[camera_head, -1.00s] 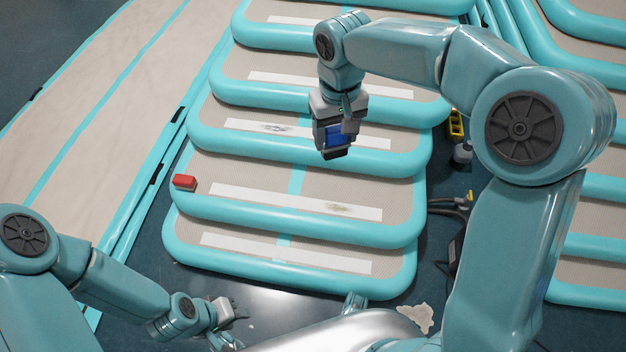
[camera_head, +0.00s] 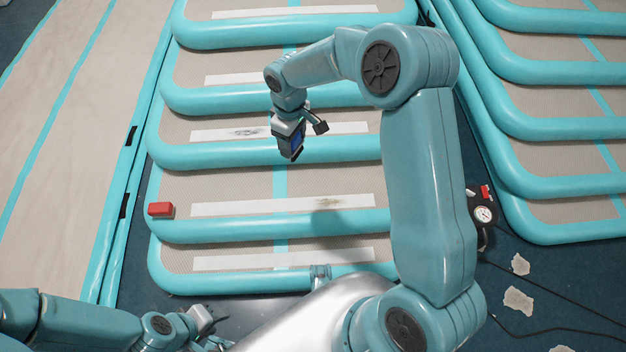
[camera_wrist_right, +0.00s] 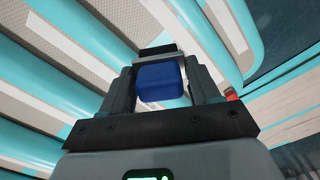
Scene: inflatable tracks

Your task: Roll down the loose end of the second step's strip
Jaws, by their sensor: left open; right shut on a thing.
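The second step's white strip (camera_head: 260,207) lies across the step, with a brown smudge toward its right end. I cannot tell which end is loose. My right gripper (camera_head: 291,155) is shut on a blue block-like tool (camera_wrist_right: 163,82) and hangs over the third step, above and left of that smudge. The tool has a silver and black part beyond its blue body in the right wrist view; it is small in the head view (camera_head: 296,140). My left gripper (camera_head: 218,342) is open and empty at the lower edge of the head view, in front of the steps and partly cut off.
A red block (camera_head: 160,210) sits at the second step's left end. The third step's strip (camera_head: 340,128) has a dark smudge. A gauge (camera_head: 483,214), cables and torn pale scraps (camera_head: 518,300) lie on the floor at right. Another inflatable track stands further right.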

